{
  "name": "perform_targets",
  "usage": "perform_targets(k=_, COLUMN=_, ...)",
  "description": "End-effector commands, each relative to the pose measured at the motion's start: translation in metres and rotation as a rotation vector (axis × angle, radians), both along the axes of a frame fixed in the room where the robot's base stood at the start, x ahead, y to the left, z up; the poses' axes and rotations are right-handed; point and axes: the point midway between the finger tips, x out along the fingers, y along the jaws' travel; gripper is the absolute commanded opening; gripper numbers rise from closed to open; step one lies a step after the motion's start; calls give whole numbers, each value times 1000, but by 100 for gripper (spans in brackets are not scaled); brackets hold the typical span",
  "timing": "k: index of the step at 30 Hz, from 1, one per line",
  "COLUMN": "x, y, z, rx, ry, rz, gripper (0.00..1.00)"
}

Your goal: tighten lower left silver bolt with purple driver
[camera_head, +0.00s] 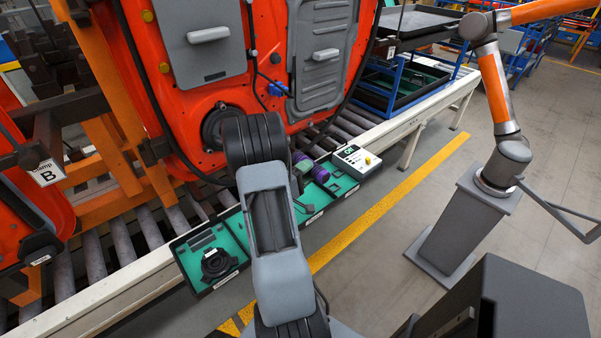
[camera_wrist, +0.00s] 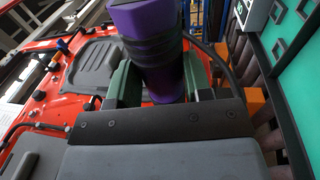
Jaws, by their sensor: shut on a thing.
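My gripper (camera_wrist: 158,78) is shut on the purple driver (camera_wrist: 152,28), with a green finger on each side of it in the wrist view. The driver has black bands around its purple body, and its far end runs out of the top of that view. In the head view, the purple driver (camera_head: 326,178) shows just right of my arm, in front of the door's lower edge and above the green trays. The orange-red door (camera_head: 200,115) fills the upper middle, and it shows at the left in the wrist view (camera_wrist: 45,95). I cannot make out the lower left silver bolt.
A small white box (camera_head: 356,161) stands further right. Another orange and grey arm (camera_head: 497,90) stands on a pedestal at right. The floor between is clear.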

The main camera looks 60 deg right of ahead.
Motion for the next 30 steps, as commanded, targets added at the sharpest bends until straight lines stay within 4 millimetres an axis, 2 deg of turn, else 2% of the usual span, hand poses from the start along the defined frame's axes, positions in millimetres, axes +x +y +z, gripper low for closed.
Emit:
perform_targets(k=18, x=44, y=-16, z=2, rx=-4, ry=-2, rz=-3, gripper=0)
perform_targets(k=30, x=52, y=-19, z=2, rx=-3, ry=-2, rz=-6, gripper=0)
